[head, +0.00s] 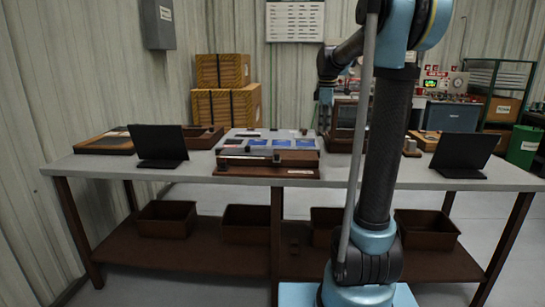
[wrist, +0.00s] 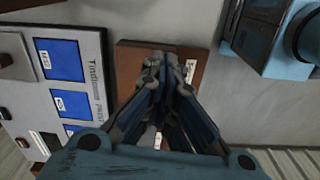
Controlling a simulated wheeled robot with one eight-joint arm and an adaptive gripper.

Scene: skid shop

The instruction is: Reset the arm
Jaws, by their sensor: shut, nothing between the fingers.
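My arm stands raised in the head view, folded over the bench with its wrist (head: 326,95) hanging down near the middle. In the wrist view my gripper (wrist: 163,62) points down with its fingers together and nothing between them. Below it lies a brown wooden block or tray (wrist: 130,60) with a small white label. A light grey board (wrist: 98,75) with blue squares lies to its left. In the head view that board (head: 238,135) sits on the bench. The fingertips look above the brown piece; I cannot tell the exact gap.
The long grey bench (head: 110,165) carries two black stands, left (head: 158,145) and right (head: 462,152). Brown bins (head: 166,218) sit on the lower shelf. Stacked cartons (head: 225,105) stand behind the bench. A green bin (head: 523,145) is at the far right. Floor shows beyond the bench edge.

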